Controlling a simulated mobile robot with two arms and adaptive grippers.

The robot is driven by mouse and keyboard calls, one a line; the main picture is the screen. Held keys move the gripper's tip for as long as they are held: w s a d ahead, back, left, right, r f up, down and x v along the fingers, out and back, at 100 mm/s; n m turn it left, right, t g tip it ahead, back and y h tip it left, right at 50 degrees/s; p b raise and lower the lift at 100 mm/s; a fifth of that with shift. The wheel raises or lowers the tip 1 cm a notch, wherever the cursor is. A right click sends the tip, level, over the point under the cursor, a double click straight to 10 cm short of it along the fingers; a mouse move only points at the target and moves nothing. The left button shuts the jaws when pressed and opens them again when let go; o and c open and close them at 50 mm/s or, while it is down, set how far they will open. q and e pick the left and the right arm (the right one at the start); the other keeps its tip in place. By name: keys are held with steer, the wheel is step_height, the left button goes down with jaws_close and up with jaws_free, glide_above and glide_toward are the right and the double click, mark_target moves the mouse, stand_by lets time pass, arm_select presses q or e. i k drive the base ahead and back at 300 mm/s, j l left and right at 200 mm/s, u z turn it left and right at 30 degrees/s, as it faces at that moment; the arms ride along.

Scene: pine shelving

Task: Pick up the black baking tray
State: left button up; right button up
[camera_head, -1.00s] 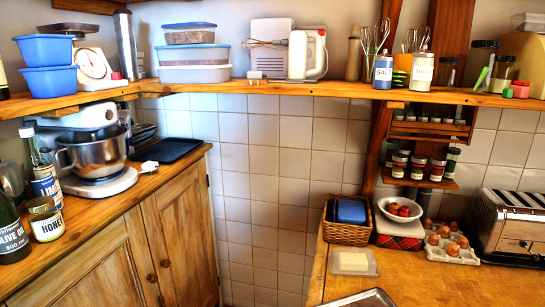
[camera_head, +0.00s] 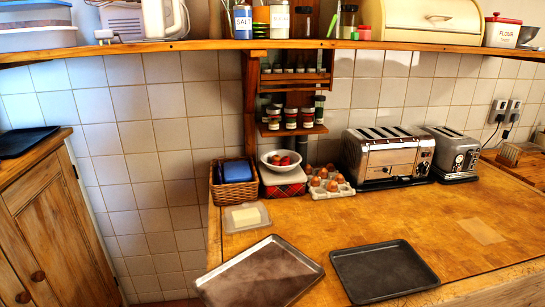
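A black baking tray (camera_head: 384,270), rectangular with a low rim, lies flat on the wooden worktop near its front edge, right of centre. A larger grey metal tray (camera_head: 259,274) lies just left of it, its corner close to the black one. Another dark tray (camera_head: 22,141) lies on the left cabinet top, partly cut off by the picture's edge. Neither of my grippers shows in the head view.
The wooden worktop (camera_head: 460,215) is clear around the black tray's right and far sides. A butter dish (camera_head: 246,217), basket (camera_head: 233,182), egg carton (camera_head: 330,187) and two toasters (camera_head: 388,158) stand along the back. A shelf (camera_head: 210,45) runs above. A gap separates the left cabinet.

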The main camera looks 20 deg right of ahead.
mark_target(376, 271)
steer(key=z, duration=1.6)
steer(key=i+l+u, duration=0.45)
